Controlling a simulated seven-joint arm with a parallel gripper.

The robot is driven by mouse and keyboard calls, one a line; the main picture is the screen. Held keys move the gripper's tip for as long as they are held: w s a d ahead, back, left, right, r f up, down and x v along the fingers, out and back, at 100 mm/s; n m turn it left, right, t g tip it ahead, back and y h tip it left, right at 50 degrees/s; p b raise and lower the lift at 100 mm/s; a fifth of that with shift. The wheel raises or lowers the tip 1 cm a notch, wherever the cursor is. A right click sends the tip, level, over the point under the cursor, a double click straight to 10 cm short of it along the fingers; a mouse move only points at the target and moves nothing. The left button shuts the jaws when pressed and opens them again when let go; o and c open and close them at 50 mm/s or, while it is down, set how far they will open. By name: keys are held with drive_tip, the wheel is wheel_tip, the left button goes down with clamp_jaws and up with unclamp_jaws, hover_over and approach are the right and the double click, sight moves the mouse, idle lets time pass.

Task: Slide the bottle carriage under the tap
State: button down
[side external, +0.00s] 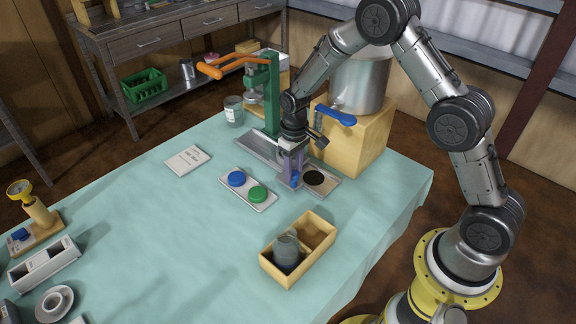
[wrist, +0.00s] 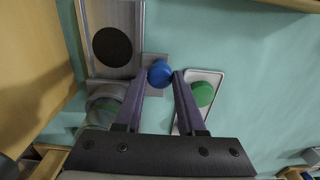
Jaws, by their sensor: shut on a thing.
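My gripper (side external: 293,181) is shut on a blue ball knob (wrist: 160,74), which sits between its two purple fingertips in the wrist view. The knob is on a small grey plate at the side of a grey metal track (wrist: 122,15). A rounded, grey-green glassy thing (wrist: 106,98), perhaps the bottle on its carriage, is beside the left finger; my gripper hides it in the side view. A dark round disc (side external: 314,177) lies at the track's near end. The blue-handled tap (side external: 335,115) sticks out from a steel pot (side external: 360,85) on a wooden box.
A green press (side external: 273,95) with an orange lever stands behind the track. A white tray (side external: 262,205) holds a blue cap (side external: 236,178) and a green cap (side external: 257,194). A wooden crate (side external: 318,222) with a grey jar (side external: 287,250) stands in front. The cloth at left centre is mostly clear.

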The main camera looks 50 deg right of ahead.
drive_tip(key=s, duration=1)
drive_tip(key=shift+s, duration=0.1)
drive_tip(key=c, duration=0.5)
unclamp_jaws()
drive_tip(key=shift+r, duration=0.1)
wheel_tip(320, 180, up, 14)
